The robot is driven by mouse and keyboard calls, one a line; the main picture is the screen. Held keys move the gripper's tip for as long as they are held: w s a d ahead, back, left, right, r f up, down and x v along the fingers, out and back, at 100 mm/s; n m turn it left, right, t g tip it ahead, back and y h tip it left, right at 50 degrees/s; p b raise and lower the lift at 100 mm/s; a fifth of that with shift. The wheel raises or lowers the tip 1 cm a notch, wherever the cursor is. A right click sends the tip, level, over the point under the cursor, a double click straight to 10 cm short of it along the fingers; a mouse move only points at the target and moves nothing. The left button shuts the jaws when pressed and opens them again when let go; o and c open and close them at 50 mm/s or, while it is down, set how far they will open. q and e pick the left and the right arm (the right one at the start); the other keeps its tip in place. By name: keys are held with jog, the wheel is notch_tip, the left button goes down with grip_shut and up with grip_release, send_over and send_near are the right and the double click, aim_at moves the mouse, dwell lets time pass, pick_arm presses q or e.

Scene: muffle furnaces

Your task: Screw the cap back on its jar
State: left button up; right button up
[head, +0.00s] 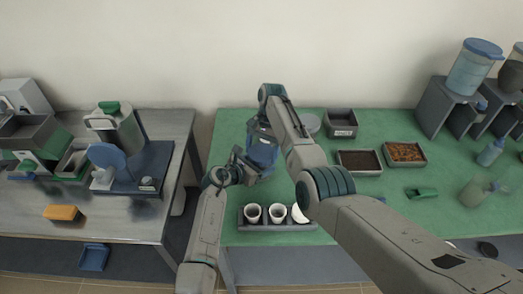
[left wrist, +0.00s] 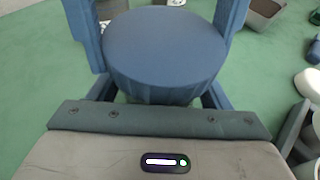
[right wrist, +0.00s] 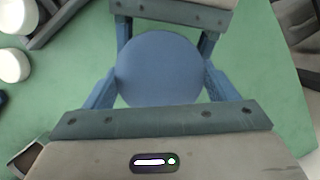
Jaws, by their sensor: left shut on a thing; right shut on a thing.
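A round blue cap (left wrist: 165,50) with a ribbed side fills the middle of the left wrist view. The cap also shows from above in the right wrist view (right wrist: 160,68). My right gripper (head: 263,143) is shut with its blue fingers at the two sides of the cap. My left gripper (head: 252,165) comes in from the opposite side, and its fingers reach in lower, under the cap's rim. It is shut on what appears to be the jar. The jar's body is almost wholly hidden by the cap and grippers, so I cannot tell how far the cap is seated.
A rack (head: 277,228) with white cups stands at the green table's front edge. Behind are a tray of dark grains (head: 360,161), an orange-brown tray (head: 405,152) and a dark box (head: 341,122). A green scoop (head: 421,193) lies right. Dispensers (head: 474,68) stand at far right.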

pick_arm(q)
jog(key=shift+s+d+f, duration=0.25)
jog(key=shift+s+d, duration=0.05)
jog(key=shift+d, duration=0.15)
pick_arm(e)
jog(key=m, duration=0.2)
jog(key=m+t+y, duration=0.1)
jog(key=m, duration=0.1)
jog(key=shift+w+a+r, duration=0.25)
jog(key=shift+w+r, duration=0.05)
jog(key=shift+r, duration=0.05)
jog(key=m, duration=0.3)
jog(key=m+t, duration=0.1)
jog(key=m, duration=0.1)
jog(key=shift+s+d+m+t+y, duration=0.1)
jog(key=shift+d+m+t+y, duration=0.1)
jog(key=shift+m+t+y, duration=0.15)
jog(key=m+t, duration=0.1)
jog(key=m, duration=0.3)
jog(key=shift+s+d, duration=0.1)
jog(key=m, duration=0.2)
jog(key=m+t, duration=0.1)
jog(key=m, duration=0.1)
jog(key=shift+s+d+r, duration=0.1)
jog(key=shift+d, duration=0.1)
pick_arm(q)
jog(key=shift+a, duration=0.1)
pick_arm(e)
jog(key=o, duration=1.4)
